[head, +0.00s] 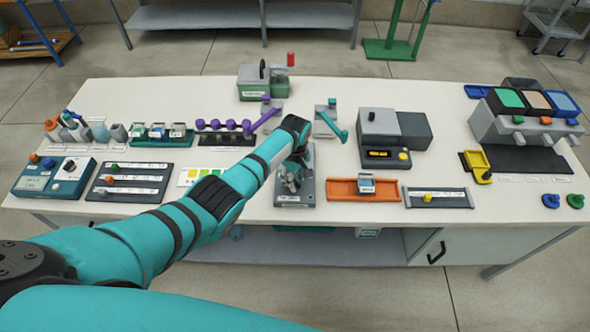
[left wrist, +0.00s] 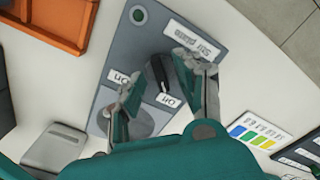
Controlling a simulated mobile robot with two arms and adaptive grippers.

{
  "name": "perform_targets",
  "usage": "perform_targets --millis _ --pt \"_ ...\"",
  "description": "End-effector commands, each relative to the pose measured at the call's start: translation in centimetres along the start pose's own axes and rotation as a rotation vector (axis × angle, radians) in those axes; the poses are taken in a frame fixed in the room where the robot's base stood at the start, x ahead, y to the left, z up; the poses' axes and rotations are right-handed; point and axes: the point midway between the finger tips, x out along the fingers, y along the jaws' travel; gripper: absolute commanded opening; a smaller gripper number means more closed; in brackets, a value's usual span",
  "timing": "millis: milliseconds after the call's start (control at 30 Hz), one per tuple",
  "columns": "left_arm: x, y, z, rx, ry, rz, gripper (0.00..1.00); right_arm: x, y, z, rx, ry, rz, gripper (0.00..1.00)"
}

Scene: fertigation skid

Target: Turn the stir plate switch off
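My left gripper (left wrist: 154,72) is open over the panel, one finger on each side of the switch. I cannot tell whether the fingers touch it. In the head view my left gripper (head: 292,172) is over the plate. My right gripper is out of view.
An orange tray (head: 343,189) lies just right of the stir plate, and a colour chart card (head: 200,176) lies to the left. Purple holders (head: 222,126) and a teal-armed stand (head: 328,125) are behind. A grey instrument (head: 380,135) stands at the back right.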

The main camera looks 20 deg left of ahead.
Motion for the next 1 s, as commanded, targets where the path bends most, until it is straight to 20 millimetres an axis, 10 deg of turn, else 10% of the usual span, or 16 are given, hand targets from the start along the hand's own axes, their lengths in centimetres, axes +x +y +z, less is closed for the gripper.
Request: perform_targets --millis 600,1000 --pt "-10.4 0.0 -0.1 -0.001 0.002 0.004 0.35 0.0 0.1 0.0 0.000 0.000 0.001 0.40" --pt "-11.7 0.0 -0.1 -0.002 0.001 0.001 0.35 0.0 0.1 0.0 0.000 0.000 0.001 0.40"
